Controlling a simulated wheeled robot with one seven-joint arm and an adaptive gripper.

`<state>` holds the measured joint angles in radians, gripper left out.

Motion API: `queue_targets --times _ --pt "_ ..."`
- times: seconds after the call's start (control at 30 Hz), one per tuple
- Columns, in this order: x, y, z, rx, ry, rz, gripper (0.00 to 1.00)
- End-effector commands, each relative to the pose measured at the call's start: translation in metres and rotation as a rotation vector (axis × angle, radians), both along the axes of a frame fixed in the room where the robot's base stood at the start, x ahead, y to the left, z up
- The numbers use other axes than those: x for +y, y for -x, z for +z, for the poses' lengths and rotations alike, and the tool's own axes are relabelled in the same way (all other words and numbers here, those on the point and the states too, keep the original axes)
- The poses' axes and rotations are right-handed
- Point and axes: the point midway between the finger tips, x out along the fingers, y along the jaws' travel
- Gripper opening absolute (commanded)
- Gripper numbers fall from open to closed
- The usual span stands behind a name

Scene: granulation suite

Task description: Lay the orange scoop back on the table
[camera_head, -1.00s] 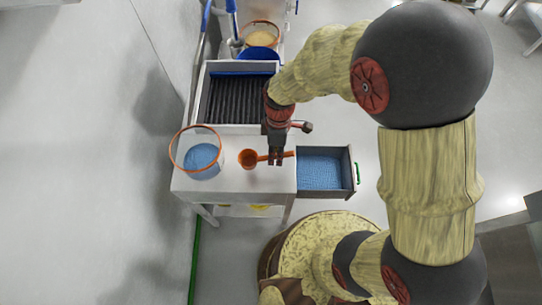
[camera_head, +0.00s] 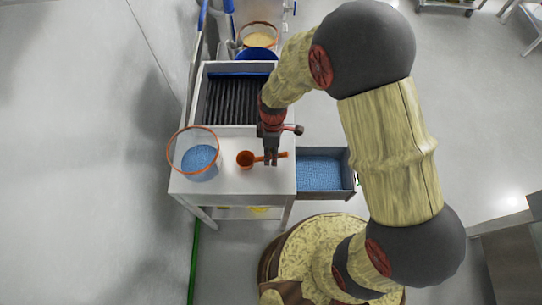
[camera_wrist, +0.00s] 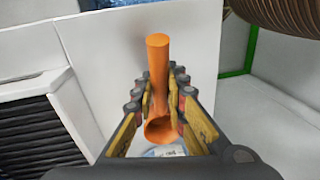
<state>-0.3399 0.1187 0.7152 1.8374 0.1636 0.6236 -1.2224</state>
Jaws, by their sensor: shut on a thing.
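The orange scoop (camera_head: 245,160) has a round cup at the left and a straight handle pointing right, over the white table (camera_head: 232,186). My gripper (camera_head: 271,160) points down at the scoop's handle and is shut on it. In the wrist view the scoop (camera_wrist: 158,60) runs lengthwise between the two padded fingers of my gripper (camera_wrist: 160,105). Part of the scoop is hidden by the fingers. I cannot tell whether the scoop touches the tabletop or hangs slightly above it.
A clear orange-rimmed bucket (camera_head: 170,157) with blue contents stands left of the scoop. A black ribbed tray (camera_head: 230,102) lies behind. An open drawer with blue contents (camera_head: 320,173) juts out at right. Bare tabletop lies in front of the scoop.

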Motion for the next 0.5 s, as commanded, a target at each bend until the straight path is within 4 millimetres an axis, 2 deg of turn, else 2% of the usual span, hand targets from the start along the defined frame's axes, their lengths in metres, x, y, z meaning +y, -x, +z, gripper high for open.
queue_targets --times 0.07,0.1,0.4,0.5 --pt "0.0 0.0002 -0.0032 0.0 0.0 0.0 0.0" --pt "-0.0001 0.0003 -0.0037 0.001 0.0 0.0 0.14" --pt "0.0 0.0003 -0.0026 0.0 0.0 0.0 0.31" --pt "0.0 0.0003 -0.0026 0.0 0.0 0.0 0.32"
